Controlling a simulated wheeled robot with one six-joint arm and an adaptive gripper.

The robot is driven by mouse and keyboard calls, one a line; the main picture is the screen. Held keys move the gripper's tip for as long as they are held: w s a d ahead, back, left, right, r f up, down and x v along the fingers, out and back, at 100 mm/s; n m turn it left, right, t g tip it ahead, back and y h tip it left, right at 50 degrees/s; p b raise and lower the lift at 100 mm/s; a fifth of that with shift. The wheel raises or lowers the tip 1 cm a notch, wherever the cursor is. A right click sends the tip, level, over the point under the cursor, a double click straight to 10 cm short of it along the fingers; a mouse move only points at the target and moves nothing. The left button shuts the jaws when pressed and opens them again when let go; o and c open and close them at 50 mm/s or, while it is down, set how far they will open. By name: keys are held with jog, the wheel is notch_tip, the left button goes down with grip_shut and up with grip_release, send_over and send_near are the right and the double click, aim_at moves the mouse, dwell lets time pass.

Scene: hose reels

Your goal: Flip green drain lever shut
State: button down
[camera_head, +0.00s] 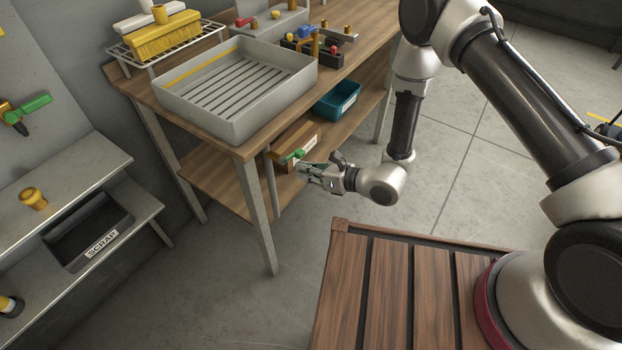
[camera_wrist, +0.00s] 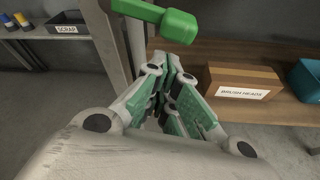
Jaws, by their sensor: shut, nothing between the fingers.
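The green drain lever (camera_head: 295,154) juts out on the grey drain pipe (camera_head: 271,183) under the front of the workbench. In the wrist view the green lever (camera_wrist: 166,19) lies roughly level across the top, its thick rounded end to the right. My gripper (camera_head: 304,168) is shut and empty, right by the lever in the head view. In the wrist view my gripper (camera_wrist: 168,72) has its fingertips just below the lever in the picture. I cannot tell whether they touch it. The lever's pivot is cut off at the wrist view's top edge.
A grey slatted basin (camera_head: 238,88) sits on the workbench (camera_head: 240,155). On the lower shelf stand a brush-heads box (camera_wrist: 240,85) and a teal bin (camera_head: 337,100). A second green lever (camera_head: 33,105) is on the left wall panel, above a scrap bin (camera_head: 88,232).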

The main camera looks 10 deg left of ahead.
aim_at(304, 155)
jog(key=shift+w+r, duration=0.1)
jog(key=shift+r, duration=0.5)
jog(key=shift+w+d+r, duration=0.25)
jog(key=shift+w+r, duration=0.35)
jog(key=shift+r, duration=0.45)
jog(key=shift+w+a+r, duration=0.1)
jog(key=shift+w+r, duration=0.05)
jog(key=shift+r, duration=0.55)
jog(key=f+v, duration=0.1)
jog(key=v, duration=1.1)
jog(key=shift+s, duration=0.25)
